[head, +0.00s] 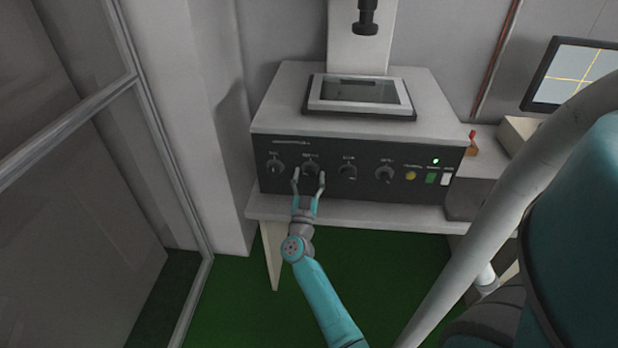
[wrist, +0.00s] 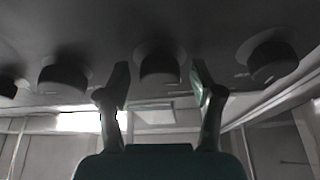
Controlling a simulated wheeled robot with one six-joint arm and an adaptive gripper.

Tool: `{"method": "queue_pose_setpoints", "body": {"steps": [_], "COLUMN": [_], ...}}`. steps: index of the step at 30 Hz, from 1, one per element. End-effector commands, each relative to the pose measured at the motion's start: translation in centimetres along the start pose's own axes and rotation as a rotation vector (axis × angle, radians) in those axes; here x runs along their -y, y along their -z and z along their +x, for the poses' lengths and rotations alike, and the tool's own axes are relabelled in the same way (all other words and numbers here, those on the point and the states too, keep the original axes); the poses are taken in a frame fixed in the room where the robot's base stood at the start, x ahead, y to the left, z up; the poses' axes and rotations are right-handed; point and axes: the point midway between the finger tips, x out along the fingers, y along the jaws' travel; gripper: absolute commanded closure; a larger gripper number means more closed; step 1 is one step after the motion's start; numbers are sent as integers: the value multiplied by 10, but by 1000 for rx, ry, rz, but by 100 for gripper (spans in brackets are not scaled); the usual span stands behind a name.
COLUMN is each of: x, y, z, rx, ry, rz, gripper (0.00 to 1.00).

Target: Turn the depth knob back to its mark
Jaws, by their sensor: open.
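A row of dark round knobs runs along the black front panel (head: 400,160) of a bench machine. The labels above them are too small to read, so I cannot tell which is the depth knob or where its mark is. My gripper (head: 308,174) is open in front of the second knob from the left (head: 310,168). In the wrist view, my gripper (wrist: 160,84) has one finger on each side of this knob (wrist: 161,68), with gaps showing between fingers and knob. Whether the fingertips overlap its rim in depth is unclear.
Neighbouring knobs sit on both sides, the leftmost (head: 275,165) and the third (head: 347,171). A yellow button (head: 411,175), a green switch (head: 430,178) and a white switch (head: 446,179) are at right. The machine stands on a light table (head: 350,212). A framed glass partition (head: 150,120) is at left.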

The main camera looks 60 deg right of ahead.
Motion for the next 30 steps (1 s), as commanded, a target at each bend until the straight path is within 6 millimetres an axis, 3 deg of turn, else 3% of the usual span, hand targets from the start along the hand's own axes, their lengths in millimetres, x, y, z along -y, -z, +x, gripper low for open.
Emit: {"method": "queue_pose_setpoints", "body": {"steps": [4,10,12,22,30], "x": [0,0,0,0,3], "y": [0,0,0,0,0], "z": [0,0,0,0,0], "rx": [0,0,0,0,-1], "ry": [0,0,0,-16,-79], "rz": [0,0,0,39,195], "gripper": [34,84,94,94,94]}}
